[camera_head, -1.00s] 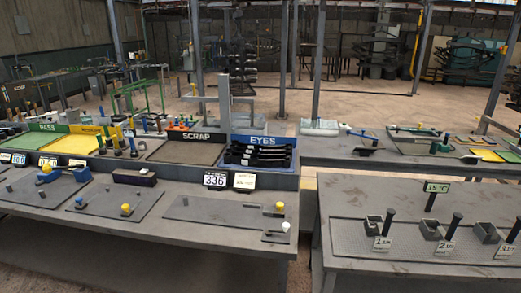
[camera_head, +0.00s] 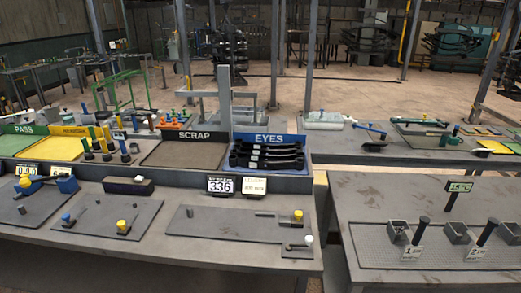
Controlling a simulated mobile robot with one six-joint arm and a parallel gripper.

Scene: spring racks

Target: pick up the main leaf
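Several black leaf-like bars with eyed ends (camera_head: 268,155) lie stacked in the blue tray labelled EYES (camera_head: 269,139), at the back of the near bench. I cannot tell which of them, if any, is the main leaf. My gripper is not in view, and nothing in the frame shows it holding anything.
Left of the blue tray are a brown SCRAP tray (camera_head: 184,154), a yellow tray (camera_head: 60,149) and the PASS tray (camera_head: 15,145). Grey plates with small knobs (camera_head: 240,223) cover the near bench. A separate table (camera_head: 400,205) stands at right, past a gap.

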